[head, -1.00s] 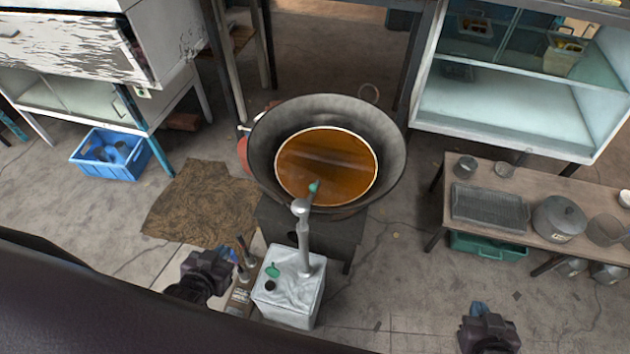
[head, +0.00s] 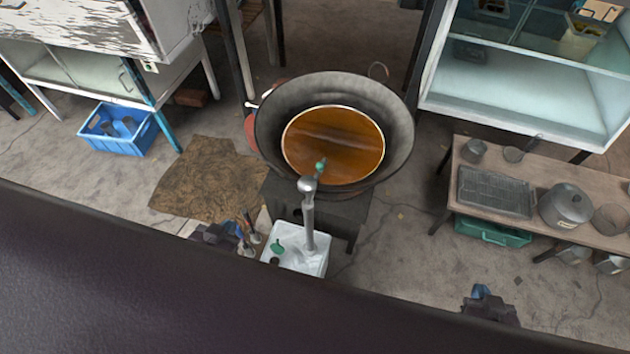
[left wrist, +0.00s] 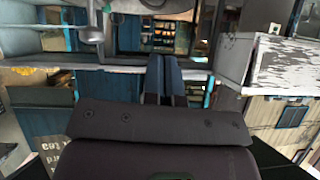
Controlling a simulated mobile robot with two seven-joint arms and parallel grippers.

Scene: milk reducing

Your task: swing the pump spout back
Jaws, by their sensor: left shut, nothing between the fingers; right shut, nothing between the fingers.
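The pump (head: 309,225) stands upright on a pale square can (head: 314,262). Its spout (head: 312,178) ends in a teal tip and points away from me, over the near rim of a large dark wok (head: 393,135) holding amber liquid (head: 333,150). My left gripper (head: 236,230) is shut and empty, left of the can and apart from the pump. Its shut blue fingers show in the left wrist view (left wrist: 165,75), with a grey metal part, probably the pump head (left wrist: 92,33), at upper left. My right gripper (head: 481,292) is shut and empty, far right of the can.
The wok sits on a dark stove (head: 347,217). Thin upright items (head: 252,232) stand between my left gripper and the can. A bench (head: 452,178) with a lidded pot (head: 566,205) is at right. A blue crate (head: 118,143) and brown mat (head: 208,180) lie at left.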

